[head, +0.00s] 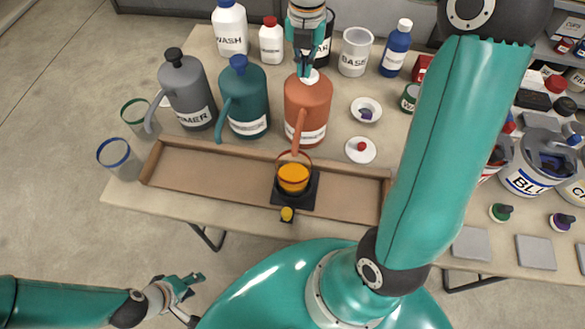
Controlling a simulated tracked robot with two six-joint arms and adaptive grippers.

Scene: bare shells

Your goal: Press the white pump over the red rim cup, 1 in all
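The orange-red dispenser (307,103) stands behind the tray, with its spout pointing down over the red rim cup (306,158). Its white pump (313,77) shows only partly under my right gripper (304,73). The gripper points down with its fingers together at the pump top; whether it touches or presses cannot be told. The cup holds orange content and stands on a black square base (309,200) with a yellow button in front. My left gripper (190,298) is open and empty at the lower left, away from the table.
A grey dispenser (186,92) and a teal dispenser (246,103) stand left of the orange-red one. Green rim (136,113) and blue rim (115,154) cups stand at the left. The shallow brown tray (215,185) is mostly empty. Bottles stand behind; paint cans crowd the right.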

